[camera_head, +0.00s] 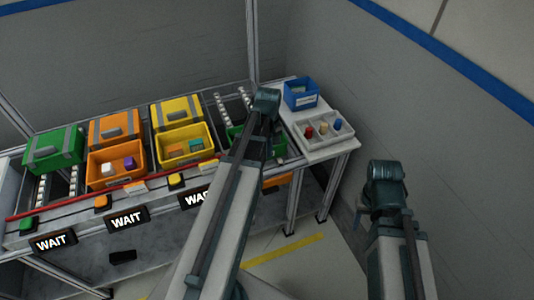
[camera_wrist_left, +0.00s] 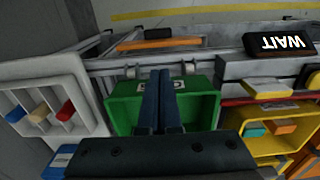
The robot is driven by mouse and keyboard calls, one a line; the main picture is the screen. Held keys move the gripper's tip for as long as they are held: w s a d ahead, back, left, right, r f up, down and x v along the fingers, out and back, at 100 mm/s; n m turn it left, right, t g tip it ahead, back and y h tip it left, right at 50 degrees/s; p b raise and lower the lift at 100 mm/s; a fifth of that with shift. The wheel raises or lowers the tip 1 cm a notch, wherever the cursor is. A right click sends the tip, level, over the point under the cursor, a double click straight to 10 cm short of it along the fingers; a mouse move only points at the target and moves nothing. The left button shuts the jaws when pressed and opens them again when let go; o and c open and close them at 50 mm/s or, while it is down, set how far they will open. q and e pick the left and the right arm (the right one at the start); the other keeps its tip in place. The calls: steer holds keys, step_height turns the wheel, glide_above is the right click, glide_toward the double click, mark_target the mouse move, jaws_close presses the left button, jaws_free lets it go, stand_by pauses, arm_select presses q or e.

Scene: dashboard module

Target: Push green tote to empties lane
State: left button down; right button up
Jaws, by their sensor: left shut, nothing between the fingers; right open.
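An open green tote (camera_head: 238,135) is at the right end of the rack, partly hidden by my left arm in the head view. In the left wrist view, the green tote (camera_wrist_left: 203,112) is in the middle, with a pale label on its wall. My left gripper (camera_wrist_left: 162,75) is shut and empty, and its fingers overlap the tote in that view. I cannot tell whether they touch it. In the head view, my left fingertips are hidden behind the wrist. My right gripper (camera_head: 372,205) is open, away from the rack at the right.
Another green tote (camera_head: 52,150) stands at the far left. Orange (camera_head: 103,170) and yellow (camera_head: 168,152) totes hold blocks. A white divided tray (camera_head: 334,138) and blue bin (camera_head: 300,92) are on the side table. An orange item (camera_wrist_left: 160,43) sits below the rack. WAIT signs (camera_head: 128,219) line the front.

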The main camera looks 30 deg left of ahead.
mark_target(278, 151)
arm_select(q)
step_height(278, 151, down, 10)
steer(key=b, duration=0.9)
steer(key=shift+f+b, duration=0.15)
steer(key=shift+b, duration=0.25)
steer(key=shift+w+a+r+p, duration=0.25)
steer(key=shift+w+a, duration=0.3)
steer(key=shift+w+a+r+p, duration=0.2)
steer(key=shift+w+a+r, duration=0.05)
steer(key=shift+w+a, duration=0.5)
steer(key=shift+a, duration=0.2)
arm_select(e)
step_height(278, 151, down, 9)
steer(key=shift+f, duration=0.2)
